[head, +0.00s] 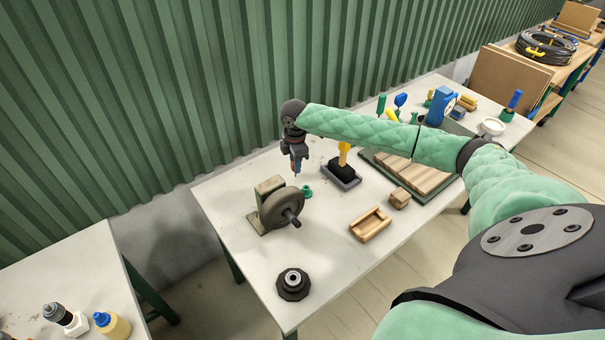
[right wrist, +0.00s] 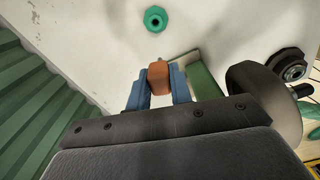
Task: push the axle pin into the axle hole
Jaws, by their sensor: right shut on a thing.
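My right gripper (head: 297,173) hangs above the white table near its back edge. In the right wrist view its blue fingers (right wrist: 158,95) are shut on an orange-brown piece (right wrist: 158,75). This may be the axle pin; its full length is hidden. A dark grey wheel (head: 281,209) with a stub shaft (head: 293,218) stands at an upright green bracket (head: 268,188), below and left of the gripper. The wheel also shows in the right wrist view (right wrist: 262,100). I cannot make out the axle hole. My left gripper is not in view.
A green flanged ring (head: 307,191) lies beside the bracket. A black hub (head: 293,283) sits at the front left. A wooden tray (head: 370,225), a wooden block (head: 399,198) and a black stand with a yellow handle (head: 341,172) are right of the wheel. The corrugated wall is behind.

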